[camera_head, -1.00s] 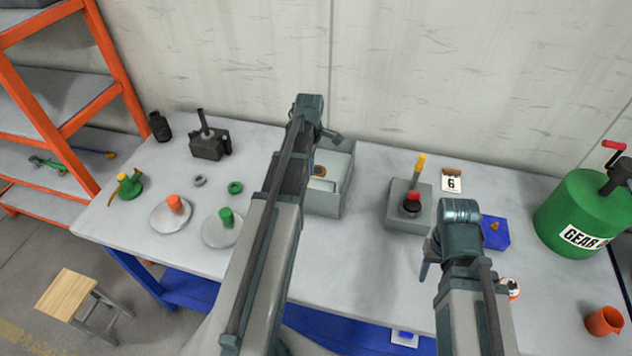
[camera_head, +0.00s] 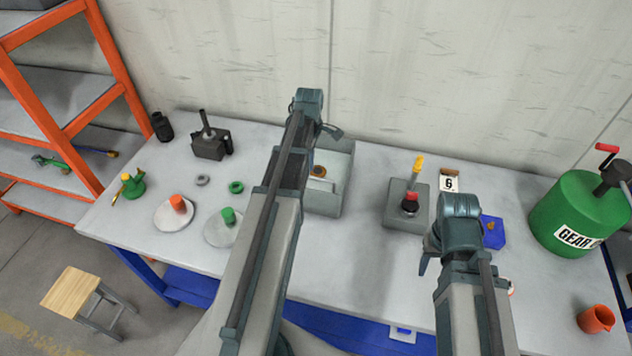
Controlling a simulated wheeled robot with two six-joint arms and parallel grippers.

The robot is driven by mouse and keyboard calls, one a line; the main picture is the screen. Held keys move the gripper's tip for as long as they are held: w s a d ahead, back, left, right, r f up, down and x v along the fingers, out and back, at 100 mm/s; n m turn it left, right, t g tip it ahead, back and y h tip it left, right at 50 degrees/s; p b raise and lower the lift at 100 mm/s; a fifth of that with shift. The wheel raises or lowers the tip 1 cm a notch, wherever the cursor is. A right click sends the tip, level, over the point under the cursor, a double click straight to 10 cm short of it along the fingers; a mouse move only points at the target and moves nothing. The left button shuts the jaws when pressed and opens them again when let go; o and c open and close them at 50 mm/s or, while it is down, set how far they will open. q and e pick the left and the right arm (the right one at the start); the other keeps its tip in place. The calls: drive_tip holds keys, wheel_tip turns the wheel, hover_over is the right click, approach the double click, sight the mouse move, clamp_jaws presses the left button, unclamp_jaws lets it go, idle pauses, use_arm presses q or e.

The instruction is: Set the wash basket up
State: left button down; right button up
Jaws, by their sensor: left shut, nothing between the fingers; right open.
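No part is clearly recognisable as the wash basket. An open grey box (camera_head: 338,196) stands at the back middle of the table, with a round orange-brown piece (camera_head: 319,171) and a pale piece inside; my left arm hides its left side. My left gripper (camera_head: 331,131) is at the box's back edge, shut and empty; its fingers are small in the view. My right gripper (camera_head: 424,263) is open and empty above the table, in front of a grey block (camera_head: 402,218) with a red-and-black knob and a yellow-topped lever. A small blue tray (camera_head: 496,240) sits right of my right wrist.
Orange and green screw pieces on pale discs (camera_head: 168,218) stand at the left, with a dark jack (camera_head: 208,148) behind. A green drum (camera_head: 572,214) and an orange cup (camera_head: 596,319) are at the right. A "6" card (camera_head: 449,182) stands behind. The front middle is clear.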

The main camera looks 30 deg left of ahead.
use_arm(q)
drive_tip(key=shift+r+p, duration=0.95)
drive_tip(key=shift+r, duration=0.1)
drive_tip(key=c, duration=0.7)
unclamp_jaws()
drive_tip(key=shift+r, duration=0.1)
wheel_tip(320, 180, up, 10)
drive_tip(key=p, duration=1)
